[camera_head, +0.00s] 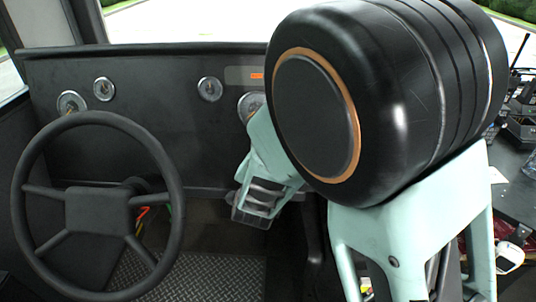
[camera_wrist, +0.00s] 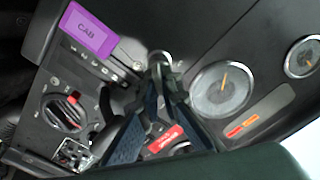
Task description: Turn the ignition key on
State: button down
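In the wrist view, my gripper (camera_wrist: 163,86) reaches up from the bottom edge, its two dark fingers coming close together at the tips. The tips are at a small silver round fitting (camera_wrist: 160,58) on the dark dash panel, which may be the ignition lock. A separate key is not clearly visible; the fingertips cover that spot. I cannot tell whether they are closed on it or only beside it. A red tag (camera_wrist: 165,139) with lettering shows between the fingers. In the head view, the fingertips are hidden behind my own arm.
In the wrist view, a purple CAB label (camera_wrist: 90,30), a rotary switch with a red mark (camera_wrist: 65,111) and a large gauge (camera_wrist: 222,89) surround the fingers. In the head view, the steering wheel (camera_head: 97,211) stands at the left, clear of my arm.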

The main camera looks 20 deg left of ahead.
dwell(0.3)
jog(key=c, duration=2.1)
grip_release()
jog(key=v, duration=1.2)
jog(key=shift+a, duration=0.1)
